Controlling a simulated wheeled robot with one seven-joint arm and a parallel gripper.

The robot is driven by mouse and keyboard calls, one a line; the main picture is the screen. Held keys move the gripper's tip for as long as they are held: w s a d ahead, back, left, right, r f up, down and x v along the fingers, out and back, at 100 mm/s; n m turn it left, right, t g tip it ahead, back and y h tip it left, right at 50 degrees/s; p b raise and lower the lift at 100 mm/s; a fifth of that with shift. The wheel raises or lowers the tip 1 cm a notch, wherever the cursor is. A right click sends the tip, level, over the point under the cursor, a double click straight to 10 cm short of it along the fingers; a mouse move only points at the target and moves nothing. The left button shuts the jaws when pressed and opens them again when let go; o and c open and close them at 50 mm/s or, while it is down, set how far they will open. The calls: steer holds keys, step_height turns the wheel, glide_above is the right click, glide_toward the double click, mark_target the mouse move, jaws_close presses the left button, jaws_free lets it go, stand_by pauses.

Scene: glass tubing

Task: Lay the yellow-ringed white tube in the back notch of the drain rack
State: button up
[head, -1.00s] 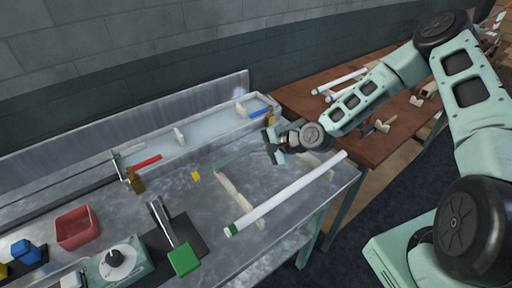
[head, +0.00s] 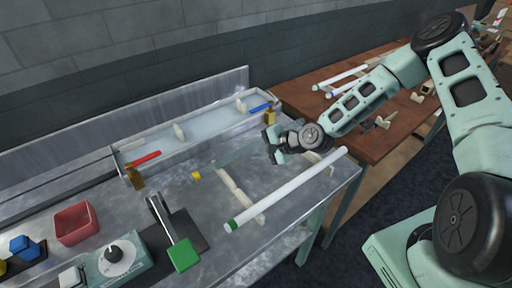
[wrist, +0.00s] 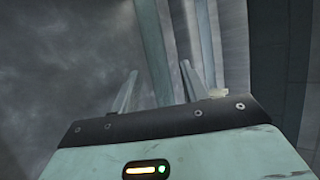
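The yellow-ringed tube shows in the head view as its yellow ring (head: 196,176) and a faint, see-through grey-green length running up and right to my gripper (head: 271,147). It crosses the back end of the pale drain rack (head: 246,200); I cannot tell whether it is seated in the notch. In the wrist view my gripper (wrist: 159,75) has its fingers apart, with a pale strip between them, which looks like the tube. A white tube with a green ring (head: 285,192) lies across the front of the rack. My gripper hides the yellow-ringed tube's right end.
Behind the rack is a long trough (head: 200,133) with a red piece (head: 146,158) and a blue piece (head: 259,108). To the left are a green block (head: 183,255), a red tray (head: 76,222) and a dial device (head: 117,260). A brown table (head: 310,100) stands at the right.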

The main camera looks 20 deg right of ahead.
steer(key=shift+r, duration=0.1)
steer(key=shift+d+r+p, duration=0.15)
steer(key=shift+r+p, duration=0.4)
steer(key=shift+r, duration=0.1)
steer(key=b+v, duration=0.2)
steer(key=v, duration=0.9)
steer(key=s+a+n+g+h, duration=0.1)
steer(key=s+a+n+g, duration=0.1)
steer(key=s+n, duration=0.1)
steer(key=s+a+n+g+h, duration=0.1)
steer(key=s+a+n+g, duration=0.1)
steer(key=s+n, duration=0.1)
steer(key=s+a+n+g+h, duration=0.1)
steer(key=s+a+n+g, duration=0.1)
steer(key=s+a+n, duration=0.1)
steer(key=shift+s+r+n+g+h, duration=0.15)
steer(key=shift+s+n+g+h, duration=0.2)
steer(key=shift+s, duration=0.2)
steer(key=s+a+r+n+g+h, duration=0.1)
steer(key=s+a+r+n+h, duration=0.1)
steer(key=s+r+n, duration=0.3)
steer(key=s+a+r+n+h, duration=0.2)
steer(key=s+a+r+n, duration=0.2)
steer(key=s+r, duration=0.4)
steer(key=s+n, duration=0.1)
steer(key=s, duration=0.2)
steer(key=shift+s+r+g, duration=0.25)
steer(key=shift+s+g, duration=0.1)
steer(key=shift+s, duration=0.05)
steer(key=shift+a, duration=0.1)
